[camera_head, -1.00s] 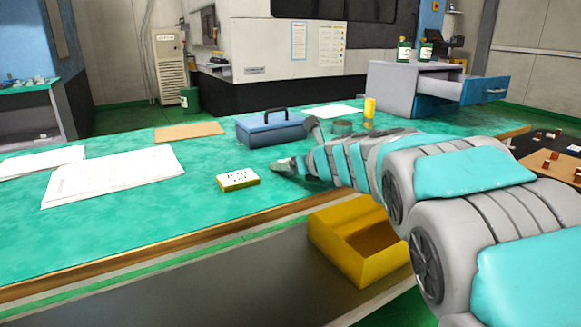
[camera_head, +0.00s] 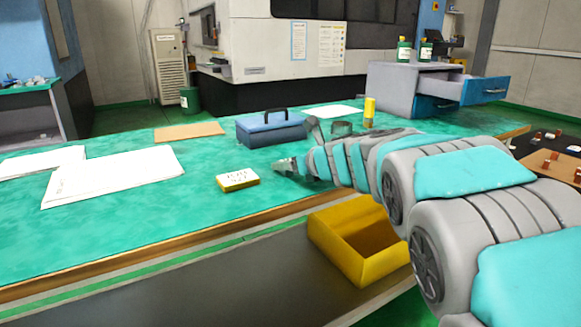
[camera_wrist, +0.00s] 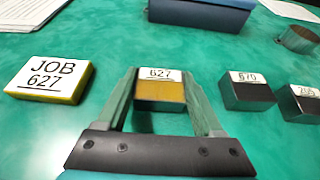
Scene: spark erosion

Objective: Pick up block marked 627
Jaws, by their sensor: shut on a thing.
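In the wrist view, the block marked 627 (camera_wrist: 160,92) has a white label on top and a yellow-brown front face. My gripper (camera_wrist: 160,88) has one finger on each side of it and is shut on it. The block seems at or just above the green table top; I cannot tell which. In the head view my gripper (camera_head: 277,166) is low over the table, and the block is hidden there. A yellow-edged card reading JOB 627 (camera_wrist: 48,80) lies to the left of the block. It also shows in the head view (camera_head: 238,180).
Dark blocks marked 670 (camera_wrist: 248,91) and, less clearly, 205 (camera_wrist: 302,102) stand to the right. A blue toolbox (camera_head: 270,129) is behind. A yellow open bin (camera_head: 345,262) sits below the table edge. White papers (camera_head: 115,174) lie at left.

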